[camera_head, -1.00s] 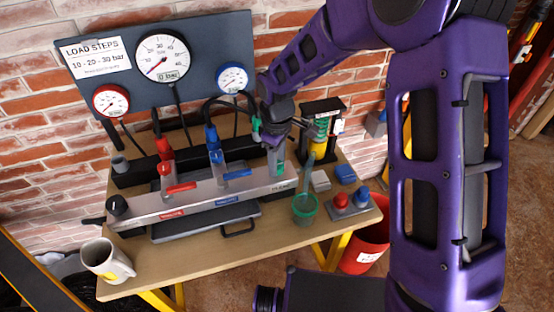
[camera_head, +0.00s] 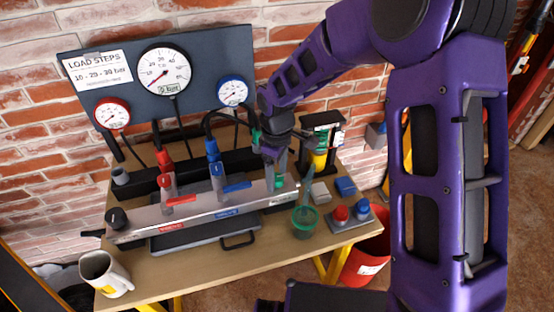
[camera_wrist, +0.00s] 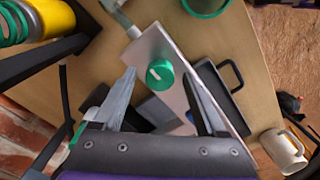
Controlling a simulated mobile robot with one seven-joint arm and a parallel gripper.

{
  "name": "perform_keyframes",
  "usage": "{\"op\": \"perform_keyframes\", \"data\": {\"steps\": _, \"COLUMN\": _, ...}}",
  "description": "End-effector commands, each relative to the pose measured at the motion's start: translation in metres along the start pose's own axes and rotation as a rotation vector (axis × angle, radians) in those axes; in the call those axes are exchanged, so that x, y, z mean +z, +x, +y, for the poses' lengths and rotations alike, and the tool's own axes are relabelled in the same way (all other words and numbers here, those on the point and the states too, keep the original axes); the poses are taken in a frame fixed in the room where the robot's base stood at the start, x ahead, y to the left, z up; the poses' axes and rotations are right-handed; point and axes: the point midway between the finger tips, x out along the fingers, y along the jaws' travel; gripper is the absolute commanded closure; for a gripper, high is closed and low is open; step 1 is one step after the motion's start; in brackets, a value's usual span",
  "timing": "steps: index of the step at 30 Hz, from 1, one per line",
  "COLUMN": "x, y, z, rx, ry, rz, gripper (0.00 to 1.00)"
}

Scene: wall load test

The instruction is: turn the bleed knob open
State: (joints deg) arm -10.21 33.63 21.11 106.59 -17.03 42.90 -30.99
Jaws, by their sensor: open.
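The green bleed knob (camera_wrist: 160,74) has a white mark on its face and sits on the end of the pale metal manifold bar (camera_wrist: 178,62). In the wrist view it appears between the two fingertips of my gripper (camera_wrist: 159,75), which is open, with visible space on both sides. I cannot tell the depth between fingertips and knob. In the head view my gripper (camera_head: 275,165) hangs over the right end of the manifold (camera_head: 150,217). The knob is mostly hidden there behind the gripper.
Red (camera_head: 180,200) and blue (camera_head: 237,187) lever handles stand on the manifold left of my gripper. A mug (camera_head: 105,273) stands at the front left.

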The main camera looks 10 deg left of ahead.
Motion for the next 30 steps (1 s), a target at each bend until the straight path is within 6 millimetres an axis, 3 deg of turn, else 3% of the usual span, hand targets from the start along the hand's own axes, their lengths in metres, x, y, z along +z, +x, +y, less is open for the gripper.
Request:
{"op": "perform_keyframes", "data": {"steps": 5, "x": 0.000, "y": -0.027, "z": 0.001, "rx": 0.005, "ry": 0.001, "rz": 0.003, "gripper": 0.26}}
{"op": "perform_keyframes", "data": {"steps": 15, "x": 0.000, "y": -0.111, "z": 0.001, "rx": 0.004, "ry": 0.001, "rz": 0.003, "gripper": 0.26}}
{"op": "perform_keyframes", "data": {"steps": 21, "x": 0.000, "y": -0.150, "z": 0.000, "rx": 0.002, "ry": 0.000, "rz": 0.002, "gripper": 0.26}}
{"op": "perform_keyframes", "data": {"steps": 30, "x": 0.000, "y": -0.172, "z": 0.000, "rx": 0.000, "ry": 0.000, "rz": 0.000, "gripper": 0.26}}
